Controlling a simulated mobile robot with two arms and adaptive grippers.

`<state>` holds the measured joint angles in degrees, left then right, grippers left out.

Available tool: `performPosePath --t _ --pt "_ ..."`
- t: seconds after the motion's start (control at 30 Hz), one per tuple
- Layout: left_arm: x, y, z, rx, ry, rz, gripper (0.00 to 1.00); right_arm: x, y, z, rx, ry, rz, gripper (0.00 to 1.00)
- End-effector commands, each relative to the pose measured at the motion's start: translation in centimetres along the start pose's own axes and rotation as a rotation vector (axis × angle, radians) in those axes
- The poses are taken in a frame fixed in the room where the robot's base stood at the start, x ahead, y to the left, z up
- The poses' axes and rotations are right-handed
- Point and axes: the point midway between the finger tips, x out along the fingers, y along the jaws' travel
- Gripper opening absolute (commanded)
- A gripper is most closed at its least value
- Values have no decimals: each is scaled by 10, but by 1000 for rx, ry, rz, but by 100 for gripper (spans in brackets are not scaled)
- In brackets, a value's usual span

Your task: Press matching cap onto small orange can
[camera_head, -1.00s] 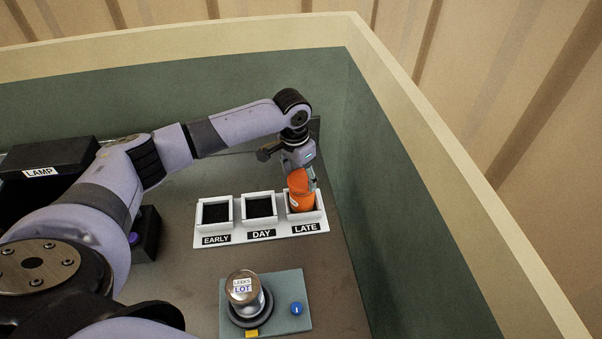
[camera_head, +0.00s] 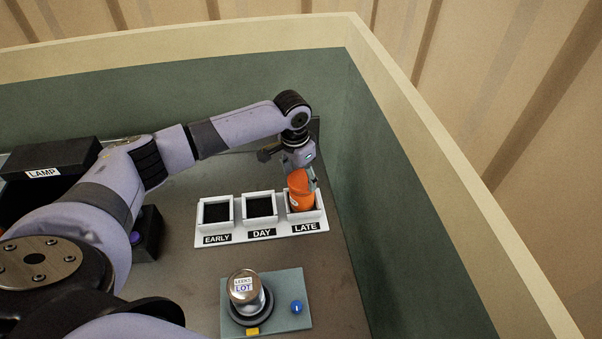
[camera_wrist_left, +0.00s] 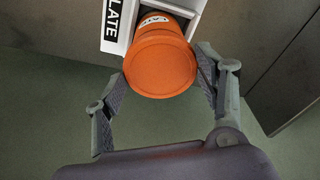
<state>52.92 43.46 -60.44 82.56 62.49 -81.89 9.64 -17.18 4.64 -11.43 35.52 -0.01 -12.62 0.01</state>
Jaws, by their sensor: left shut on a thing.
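The small orange can (camera_head: 301,193) stands in the LATE compartment of the white rack (camera_head: 262,234). In the left wrist view the can (camera_wrist_left: 160,64) shows a round, plain orange top and part of a white label. My left gripper (camera_head: 302,176) reaches it from above and behind. In the left wrist view its two fingers (camera_wrist_left: 160,84) lie on either side of the orange top, shut on the can. I cannot tell whether the orange top is a separate cap. My right gripper is not in view.
The EARLY (camera_head: 217,213) and DAY (camera_head: 260,207) compartments are empty. A black LAMP box (camera_head: 50,157) is at left. The green wall (camera_head: 385,190) is close on the right.

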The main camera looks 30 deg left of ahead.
Motion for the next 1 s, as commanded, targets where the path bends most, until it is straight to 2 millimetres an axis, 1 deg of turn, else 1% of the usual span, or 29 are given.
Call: performPosePath --t 0.57,0.63,0.7,0.73,0.77,0.83,0.93,0.97,1.0 --pt "2 0 0 0 0 0 52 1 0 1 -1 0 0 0" --pt "3 0 0 0 0 0 40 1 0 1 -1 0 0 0" --pt "3 0 0 0 0 0 26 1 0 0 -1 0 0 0" --pt "3 0 0 0 -1 0 24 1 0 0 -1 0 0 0" --pt "3 0 1 0 -1 0 18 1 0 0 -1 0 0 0" --pt "4 0 1 -1 -2 -1 14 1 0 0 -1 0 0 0" --pt "5 0 2 -1 -4 -1 10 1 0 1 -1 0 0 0" --pt "5 0 2 -1 -4 -1 34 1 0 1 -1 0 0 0" --pt "5 -1 2 -1 -5 -1 36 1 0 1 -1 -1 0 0"
